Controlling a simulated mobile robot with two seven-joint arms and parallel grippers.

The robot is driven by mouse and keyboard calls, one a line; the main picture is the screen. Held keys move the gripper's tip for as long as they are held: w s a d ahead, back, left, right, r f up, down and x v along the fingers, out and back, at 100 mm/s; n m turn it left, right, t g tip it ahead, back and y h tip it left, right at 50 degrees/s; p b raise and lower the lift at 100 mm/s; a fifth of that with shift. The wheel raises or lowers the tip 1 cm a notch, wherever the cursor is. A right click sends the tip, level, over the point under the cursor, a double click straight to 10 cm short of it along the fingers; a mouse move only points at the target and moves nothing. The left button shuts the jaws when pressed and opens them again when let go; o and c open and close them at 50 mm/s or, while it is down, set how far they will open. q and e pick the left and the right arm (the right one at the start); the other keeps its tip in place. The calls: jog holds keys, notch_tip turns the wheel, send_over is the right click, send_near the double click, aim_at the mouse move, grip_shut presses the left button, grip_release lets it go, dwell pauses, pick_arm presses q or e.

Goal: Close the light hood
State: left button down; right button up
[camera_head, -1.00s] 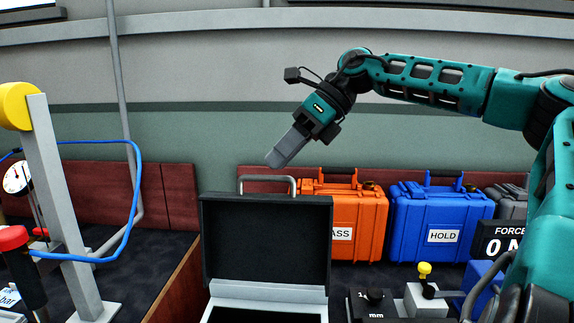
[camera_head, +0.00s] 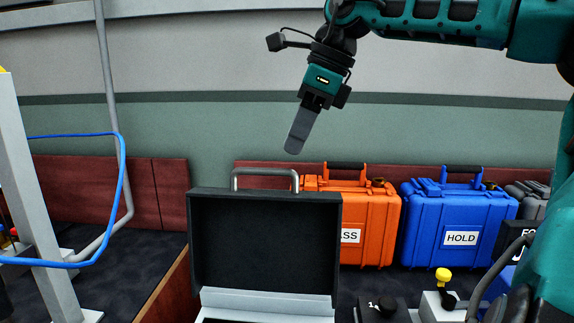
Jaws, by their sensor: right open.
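The light hood (camera_head: 265,244) is a black panel standing upright, open, at the back of a light grey box (camera_head: 265,304) at the bottom middle. A grey metal handle (camera_head: 265,173) rises from the hood's top edge. My right gripper (camera_head: 295,150) hangs above and slightly right of the handle, pointing down and a little left. It touches nothing and is empty. Its fingers overlap in this view. My left gripper is out of view.
An orange case (camera_head: 372,225) and a blue case labelled HOLD (camera_head: 460,235) stand behind the hood to the right. A yellow-knobbed device (camera_head: 442,275) is at the lower right. A grey post (camera_head: 28,200) and blue hose (camera_head: 122,190) stand at left.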

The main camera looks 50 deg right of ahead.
jog(key=shift+b+x, duration=0.35)
jog(key=shift+x, duration=2.05)
grip_shut()
